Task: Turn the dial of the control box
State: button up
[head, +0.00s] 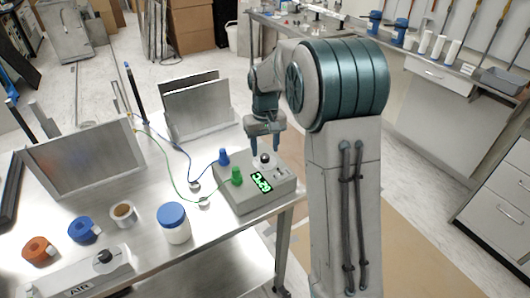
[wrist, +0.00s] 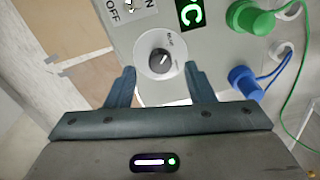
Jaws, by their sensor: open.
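The control box (head: 255,198) is a grey box on the metal table, with a green lit display (head: 261,182) and a blue and a green plug on its left side. Its black dial (head: 264,159) also shows in the wrist view (wrist: 160,62), on a round white plate with small markings. My gripper (head: 266,148) is just above the dial in the head view. In the wrist view my gripper (wrist: 160,78) is open, one finger on each side of the dial's lower edge. I cannot tell whether the fingers touch the plate. The dial's far side is clear of the fingers.
An on/off switch (wrist: 125,8) is beside the dial. Blue and green cables run left from the plugs. A blue-lidded white jar (head: 174,224), tape rolls (head: 83,230) and a box marked AIR (head: 90,272) stand on the table. Metal plates stand behind.

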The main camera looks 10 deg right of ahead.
aim_at(265, 159)
jog(key=shift+f, duration=1.5)
jog(key=shift+c, duration=0.3)
jog(key=c, duration=0.9)
jog(key=shift+c, duration=0.2)
